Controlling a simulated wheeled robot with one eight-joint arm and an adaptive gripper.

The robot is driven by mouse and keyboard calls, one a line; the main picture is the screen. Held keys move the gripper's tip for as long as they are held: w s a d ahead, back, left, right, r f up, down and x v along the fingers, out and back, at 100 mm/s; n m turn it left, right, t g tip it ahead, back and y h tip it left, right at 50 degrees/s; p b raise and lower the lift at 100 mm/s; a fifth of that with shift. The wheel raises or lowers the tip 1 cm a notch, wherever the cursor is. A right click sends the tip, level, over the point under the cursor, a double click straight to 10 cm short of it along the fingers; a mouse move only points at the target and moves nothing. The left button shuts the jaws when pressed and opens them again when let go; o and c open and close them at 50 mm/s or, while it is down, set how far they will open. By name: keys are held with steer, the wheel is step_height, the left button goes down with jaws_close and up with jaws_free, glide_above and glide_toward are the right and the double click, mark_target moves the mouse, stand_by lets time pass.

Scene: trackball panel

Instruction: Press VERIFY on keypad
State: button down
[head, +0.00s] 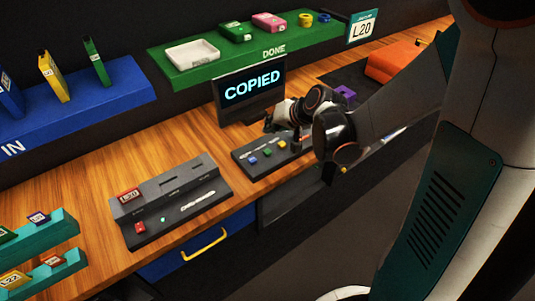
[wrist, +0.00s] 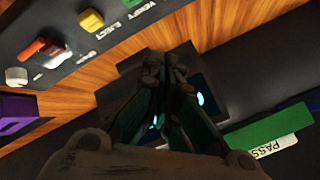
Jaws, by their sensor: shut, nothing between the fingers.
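In the wrist view the panel (wrist: 60,15) fills the upper left, and the VERIFY label (wrist: 140,12) appears beside the green button (wrist: 132,3). EJECT appears beside the yellow button (wrist: 91,20). My gripper (wrist: 165,68) is shut and empty.
A screen (head: 252,87) reading COPIED stands behind the keypad. A dark slotted console (head: 170,200) lies left. The green DONE shelf (head: 220,60) and blue IN shelf (head: 80,105) are behind. A purple object (head: 345,90) and orange block (head: 393,62) lie right. Bare desk shows between the consoles.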

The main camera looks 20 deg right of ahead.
mark_target(270, 150)
step_height(270, 150, down, 6)
steer(key=b, duration=0.4)
steer(key=shift+f+b, duration=0.25)
steer(key=shift+b, duration=0.1)
stand_by(1.0)
steer(key=shift+f+b, duration=0.4)
steer(key=shift+f+b, duration=0.5)
stand_by(0.6)
steer(key=shift+r, duration=0.1)
steer(key=shift+r+p, duration=0.75)
steer(key=shift+r, duration=0.15)
steer(key=shift+r+p, duration=1.85)
steer(key=shift+r, duration=0.6)
